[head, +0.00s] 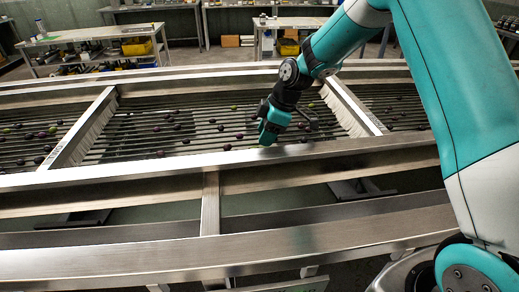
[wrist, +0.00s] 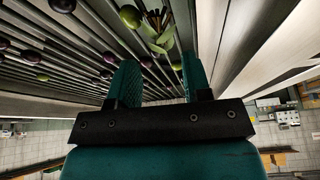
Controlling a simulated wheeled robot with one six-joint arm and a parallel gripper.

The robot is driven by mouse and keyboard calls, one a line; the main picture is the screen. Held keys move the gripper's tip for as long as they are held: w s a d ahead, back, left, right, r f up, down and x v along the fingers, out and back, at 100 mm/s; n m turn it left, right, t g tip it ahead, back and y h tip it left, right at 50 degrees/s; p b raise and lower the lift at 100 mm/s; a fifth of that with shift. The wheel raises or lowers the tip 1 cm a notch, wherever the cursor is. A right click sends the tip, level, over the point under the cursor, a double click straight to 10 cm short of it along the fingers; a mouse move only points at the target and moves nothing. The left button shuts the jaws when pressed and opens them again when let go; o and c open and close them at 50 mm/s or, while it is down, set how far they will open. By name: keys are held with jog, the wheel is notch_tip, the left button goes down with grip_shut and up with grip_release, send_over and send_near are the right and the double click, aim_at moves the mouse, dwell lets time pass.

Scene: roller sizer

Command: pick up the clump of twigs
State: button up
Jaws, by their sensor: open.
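The clump of twigs (wrist: 156,20) shows at the top of the wrist view, brown sticks with green leaves (wrist: 165,38). It lies on the metal rollers, just beyond my fingertips and roughly in line with the gap between them. My gripper (wrist: 158,68) is open, with its two teal fingers apart and nothing between them. In the head view my gripper (head: 268,132) is low over the rollers near the front rail. I cannot make out the clump there.
The roller bed (head: 140,132) carries several scattered dark and green olives (head: 161,154). A green olive (wrist: 130,15) lies left of the twigs. A metal front rail (head: 120,172) and cross dividers (head: 80,130) border the rollers. Workbenches (head: 95,35) stand behind.

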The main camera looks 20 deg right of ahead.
jog(key=shift+p+x, duration=1.15)
jog(key=shift+x, duration=1.55)
jog(key=shift+s, duration=0.15)
jog(key=c, duration=0.6)
jog(key=shift+o, duration=0.2)
jog(key=shift+r, duration=0.15)
